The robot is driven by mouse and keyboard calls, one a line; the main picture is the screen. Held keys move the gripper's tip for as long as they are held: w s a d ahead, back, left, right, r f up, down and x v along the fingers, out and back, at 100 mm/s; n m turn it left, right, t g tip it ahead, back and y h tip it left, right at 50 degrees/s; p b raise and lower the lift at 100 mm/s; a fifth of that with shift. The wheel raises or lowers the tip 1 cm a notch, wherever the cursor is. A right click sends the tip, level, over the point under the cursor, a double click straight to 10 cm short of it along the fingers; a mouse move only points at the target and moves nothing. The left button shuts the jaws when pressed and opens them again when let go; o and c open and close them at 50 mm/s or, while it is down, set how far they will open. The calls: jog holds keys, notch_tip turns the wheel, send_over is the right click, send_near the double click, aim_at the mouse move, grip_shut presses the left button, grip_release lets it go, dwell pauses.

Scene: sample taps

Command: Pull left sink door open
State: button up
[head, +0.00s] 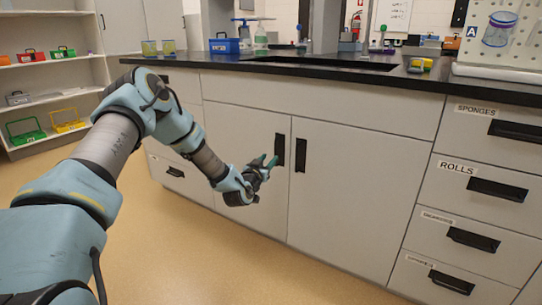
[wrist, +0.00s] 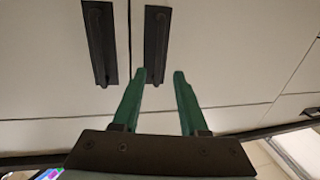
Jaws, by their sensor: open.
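The left sink door (head: 247,150) is a pale grey panel under the counter and is shut. Its black vertical handle (head: 279,150) is near its right edge, beside the right door's handle (head: 300,155). My gripper (head: 270,162) is open and empty, just in front of the left door, close to its handle. The wrist view looks upside down, with the counter side at the bottom. There the left door's handle (wrist: 157,40) lines up between my two green fingertips (wrist: 160,75). I cannot tell how far the fingertips are from it.
The right sink door (head: 350,190) is shut. Labelled drawers (head: 480,155) with black handles stand at the right, all shut. The dark countertop (head: 300,75) runs above, with a blue box (head: 224,46) on it. The floor (head: 190,260) in front is clear.

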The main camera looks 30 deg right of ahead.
jog(key=x, duration=0.5)
jog(key=shift+w+d+b, duration=0.2)
jog(key=shift+d+b, duration=0.1)
jog(key=shift+d, duration=0.05)
grip_shut()
dwell(1.2)
